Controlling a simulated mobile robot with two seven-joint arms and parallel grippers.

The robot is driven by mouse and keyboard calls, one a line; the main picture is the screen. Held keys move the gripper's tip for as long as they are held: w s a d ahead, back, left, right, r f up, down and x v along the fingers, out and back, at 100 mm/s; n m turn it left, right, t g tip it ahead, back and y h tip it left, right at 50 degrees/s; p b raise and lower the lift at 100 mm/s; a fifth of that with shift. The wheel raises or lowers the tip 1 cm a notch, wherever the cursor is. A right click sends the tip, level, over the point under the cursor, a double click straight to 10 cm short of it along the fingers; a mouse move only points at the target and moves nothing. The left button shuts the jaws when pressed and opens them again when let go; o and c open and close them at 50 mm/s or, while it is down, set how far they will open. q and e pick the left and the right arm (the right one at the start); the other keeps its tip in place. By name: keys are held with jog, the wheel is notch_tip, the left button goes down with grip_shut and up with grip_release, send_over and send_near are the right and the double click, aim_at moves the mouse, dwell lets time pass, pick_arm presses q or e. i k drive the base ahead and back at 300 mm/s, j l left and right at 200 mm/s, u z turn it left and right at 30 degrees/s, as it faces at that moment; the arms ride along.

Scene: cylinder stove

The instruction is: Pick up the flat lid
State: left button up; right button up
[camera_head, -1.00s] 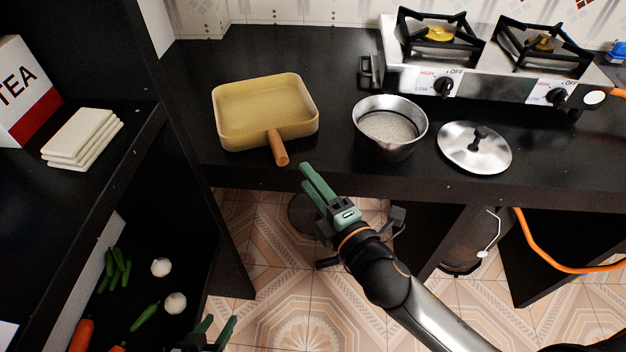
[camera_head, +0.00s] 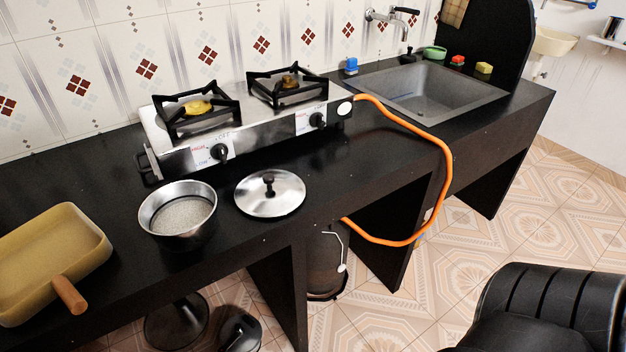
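The flat lid (camera_head: 270,194) is a round shiny metal disc with a dark knob on top. It lies on the black counter (camera_head: 330,185), just right of the metal pot and in front of the stove. Nothing touches it from above. Neither of my grippers shows in the head view now.
A metal pot (camera_head: 178,214) with grainy contents stands left of the lid. A yellow square pan (camera_head: 48,262) sits at far left. The two-burner stove (camera_head: 240,130) stands behind. An orange hose (camera_head: 447,165) hangs over the counter's front edge. A sink (camera_head: 425,98) is at right.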

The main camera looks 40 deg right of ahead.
aim_at(272, 193)
jog(key=l+z, duration=0.2)
jog(key=z, duration=0.2)
jog(key=l+z, duration=0.35)
jog(key=j, duration=0.1)
